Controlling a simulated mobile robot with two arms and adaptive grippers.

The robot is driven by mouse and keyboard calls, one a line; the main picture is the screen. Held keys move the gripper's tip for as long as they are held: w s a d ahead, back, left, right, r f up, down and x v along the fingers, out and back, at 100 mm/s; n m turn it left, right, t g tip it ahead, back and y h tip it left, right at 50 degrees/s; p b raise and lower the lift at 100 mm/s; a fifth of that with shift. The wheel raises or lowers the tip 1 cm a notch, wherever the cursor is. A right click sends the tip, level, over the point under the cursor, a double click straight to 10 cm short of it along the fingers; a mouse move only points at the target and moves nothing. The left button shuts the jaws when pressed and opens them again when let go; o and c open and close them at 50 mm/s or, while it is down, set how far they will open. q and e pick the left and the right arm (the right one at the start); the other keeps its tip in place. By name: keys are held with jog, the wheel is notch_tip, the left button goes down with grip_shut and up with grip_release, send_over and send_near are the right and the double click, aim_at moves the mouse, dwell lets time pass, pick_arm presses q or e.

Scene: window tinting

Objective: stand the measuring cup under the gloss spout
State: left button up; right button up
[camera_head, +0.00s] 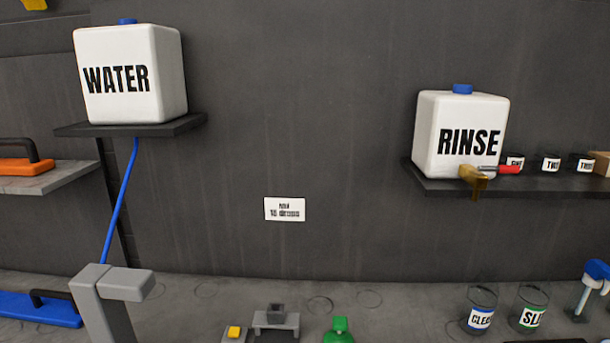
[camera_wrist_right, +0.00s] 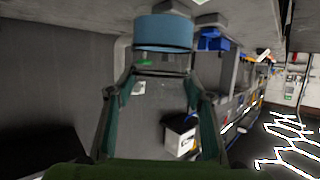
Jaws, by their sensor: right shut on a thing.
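My right gripper (camera_wrist_right: 160,76) shows in the right wrist view, its two teal-lined fingers reaching up the picture. It is shut on a faint, see-through thing whose rim crosses between the fingertips; it looks like the clear measuring cup (camera_wrist_right: 160,70), though its outline and any markings are hard to read. A blue cylinder (camera_wrist_right: 163,33) is just beyond the fingertips; I cannot tell whether they touch. No spout labelled gloss can be read in either view. My left gripper is in neither view.
In the head view, a WATER tank (camera_head: 130,105) and a RINSE tank (camera_head: 432,130) with a brass, red-handled tap (camera_head: 480,175) stand on wall shelves. Labelled glass cups (camera_head: 480,310) (camera_head: 529,310) stand on the bench at right. A grey post (camera_head: 105,290) rises at lower left.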

jog(key=r+n, duration=0.1)
jog(key=a+r+n+g+y, duration=0.1)
jog(key=r, duration=0.1)
jog(key=s+r+n+g+y+b, duration=0.1)
jog(key=shift+a+r, duration=0.2)
jog(key=shift+a, duration=0.05)
jog(key=shift+s+a+r+g+y, duration=0.15)
jog(key=shift+s+r+g+y, duration=0.15)
jog(key=shift+r+g, duration=0.25)
jog(key=shift+w, duration=0.15)
dwell(0.5)
